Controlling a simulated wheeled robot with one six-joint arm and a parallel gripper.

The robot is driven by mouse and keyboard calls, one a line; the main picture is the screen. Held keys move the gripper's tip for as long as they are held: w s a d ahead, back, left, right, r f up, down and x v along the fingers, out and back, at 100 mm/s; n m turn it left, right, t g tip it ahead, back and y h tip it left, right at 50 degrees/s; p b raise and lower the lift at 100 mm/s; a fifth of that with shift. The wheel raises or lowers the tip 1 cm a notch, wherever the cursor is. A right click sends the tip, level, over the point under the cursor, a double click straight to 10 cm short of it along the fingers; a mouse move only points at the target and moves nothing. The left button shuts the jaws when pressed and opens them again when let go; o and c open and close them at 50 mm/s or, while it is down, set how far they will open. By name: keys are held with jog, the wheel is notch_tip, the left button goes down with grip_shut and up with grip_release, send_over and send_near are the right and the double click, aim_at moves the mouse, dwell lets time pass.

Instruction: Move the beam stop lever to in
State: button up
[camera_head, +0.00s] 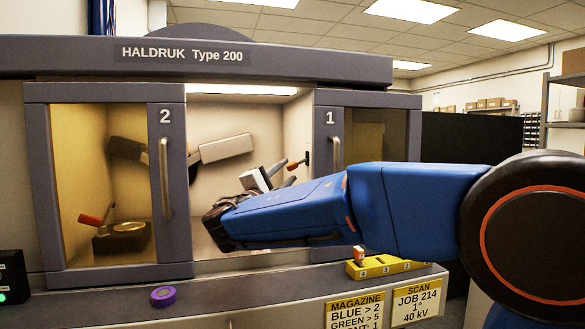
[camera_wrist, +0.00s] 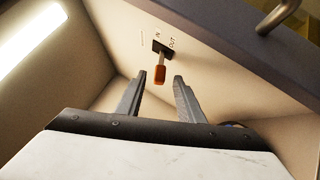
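The beam stop lever (camera_wrist: 159,73) has an orange-brown handle and comes out of a dark slot in the inner wall of the cabinet. In the head view the lever (camera_head: 296,164) shows just beyond my gripper's tips. My gripper (camera_wrist: 159,78) is open, with its two dark fingers spread either side of the line to the handle. The handle's end shows in the gap between the fingertips; I cannot tell whether it is within their reach. No touch is visible. My gripper (camera_head: 283,174) is inside the cabinet in the head view.
Door 2 (camera_head: 177,240) and door 1 (camera_head: 323,130) flank the open middle where my arm enters. A grey block (camera_head: 226,147) sits further inside. A purple ring (camera_head: 163,296) and a yellow holder (camera_head: 386,269) lie on the front ledge.

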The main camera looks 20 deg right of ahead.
aim_at(290, 169)
jog(key=shift+x, duration=2.6)
grip_shut()
